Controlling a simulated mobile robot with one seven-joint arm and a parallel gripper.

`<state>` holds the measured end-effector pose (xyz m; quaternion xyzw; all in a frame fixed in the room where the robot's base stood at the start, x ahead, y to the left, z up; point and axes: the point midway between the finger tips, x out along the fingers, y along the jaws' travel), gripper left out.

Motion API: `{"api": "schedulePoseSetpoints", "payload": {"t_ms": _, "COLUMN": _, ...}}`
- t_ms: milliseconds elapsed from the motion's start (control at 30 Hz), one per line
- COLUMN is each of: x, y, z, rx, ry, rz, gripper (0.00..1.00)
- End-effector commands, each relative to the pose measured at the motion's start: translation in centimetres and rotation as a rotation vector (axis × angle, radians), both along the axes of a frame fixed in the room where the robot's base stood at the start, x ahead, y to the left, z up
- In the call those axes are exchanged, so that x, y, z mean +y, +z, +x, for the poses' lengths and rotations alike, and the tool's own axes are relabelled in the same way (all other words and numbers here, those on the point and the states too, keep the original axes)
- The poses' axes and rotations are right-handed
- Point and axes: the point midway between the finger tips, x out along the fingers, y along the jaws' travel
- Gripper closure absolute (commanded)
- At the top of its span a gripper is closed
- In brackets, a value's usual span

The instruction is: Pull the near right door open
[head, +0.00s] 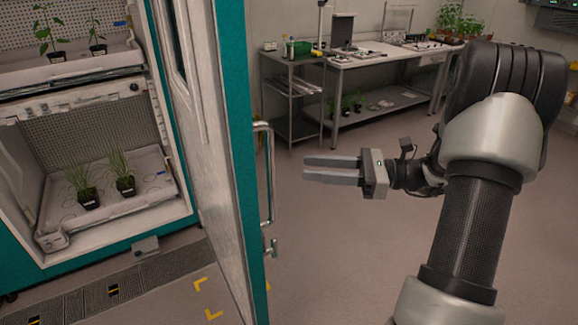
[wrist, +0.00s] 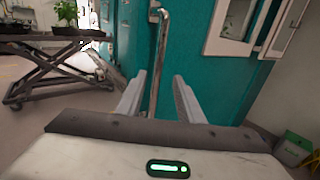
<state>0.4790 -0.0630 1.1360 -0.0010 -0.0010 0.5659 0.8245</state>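The near right door (head: 240,150) stands swung out from the chamber, seen nearly edge-on with a teal edge and pale inner face. Its metal bar handle (head: 268,185) runs upright on the outer side. My gripper (head: 304,170) is to the right of the handle, fingers pointing at it, with a gap between in the head view. In the wrist view, the fingers (wrist: 159,78) are apart, and the handle (wrist: 161,50) stands upright in line with the space between them, apparently beyond the tips. The teal door face (wrist: 190,65) is behind it.
The open chamber shows potted plants on an upper shelf (head: 75,67) and lower tray (head: 150,190). A steel bench (head: 375,60) and small cart (head: 290,75) stand at the back. Yellow floor marks (head: 203,283) lie by the door. Floor right of the door is clear.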

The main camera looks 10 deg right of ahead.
Motion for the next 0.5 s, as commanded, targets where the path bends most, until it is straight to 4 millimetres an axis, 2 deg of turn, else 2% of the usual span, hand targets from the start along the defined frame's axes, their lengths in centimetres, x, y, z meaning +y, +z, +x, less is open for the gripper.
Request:
{"api": "schedulePoseSetpoints", "payload": {"t_ms": 33, "x": -1.2, "y": -0.1, "z": -0.4, "rx": 0.0, "ry": -0.003, "rz": 0.0, "gripper": 0.66}}
{"api": "schedulePoseSetpoints", "payload": {"t_ms": 200, "x": -4.3, "y": 0.0, "z": -1.6, "rx": 0.0, "ry": -0.002, "rz": 0.0, "gripper": 0.66}}
{"api": "schedulePoseSetpoints", "payload": {"t_ms": 333, "x": -5.8, "y": 0.0, "z": -2.2, "rx": 0.0, "ry": -0.001, "rz": 0.0, "gripper": 0.66}}
{"api": "schedulePoseSetpoints", "payload": {"t_ms": 500, "x": -6.5, "y": 0.0, "z": -2.5, "rx": 0.0, "ry": 0.001, "rz": 0.001, "gripper": 0.66}}
